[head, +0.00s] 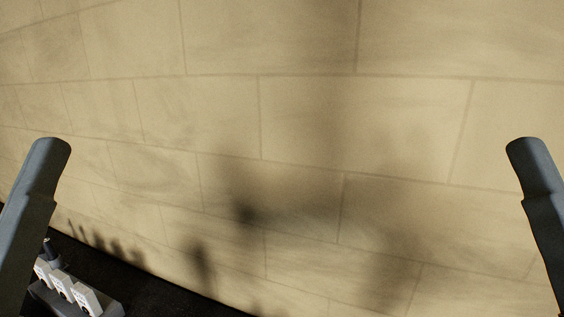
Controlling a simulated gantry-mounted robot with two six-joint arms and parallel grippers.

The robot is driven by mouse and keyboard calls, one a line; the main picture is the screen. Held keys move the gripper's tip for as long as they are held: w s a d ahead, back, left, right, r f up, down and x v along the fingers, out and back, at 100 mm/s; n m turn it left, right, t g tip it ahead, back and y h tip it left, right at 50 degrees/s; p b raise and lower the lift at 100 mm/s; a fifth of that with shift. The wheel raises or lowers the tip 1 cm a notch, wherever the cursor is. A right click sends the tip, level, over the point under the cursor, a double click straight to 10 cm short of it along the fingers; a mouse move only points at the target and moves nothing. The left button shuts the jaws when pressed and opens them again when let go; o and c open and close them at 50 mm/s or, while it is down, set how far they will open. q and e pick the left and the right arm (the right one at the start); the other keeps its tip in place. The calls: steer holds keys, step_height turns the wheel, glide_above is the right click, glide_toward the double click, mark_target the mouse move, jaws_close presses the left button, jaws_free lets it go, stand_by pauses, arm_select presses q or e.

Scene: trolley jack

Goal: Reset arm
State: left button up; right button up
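No trolley jack shows in the head view. Grey links of my two arms rise at the left and right edges of the picture. Neither gripper shows, so their fingers and anything they might hold are out of sight.
A beige stone-block wall (300,115) fills most of the view, with soft shadows on it. A dark surface (150,290) lies at the bottom left. A grey holder (116,309) with several white items (62,285) stands there, close to my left arm link.

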arm_select(q)
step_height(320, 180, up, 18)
steer(key=p, duration=1.4)
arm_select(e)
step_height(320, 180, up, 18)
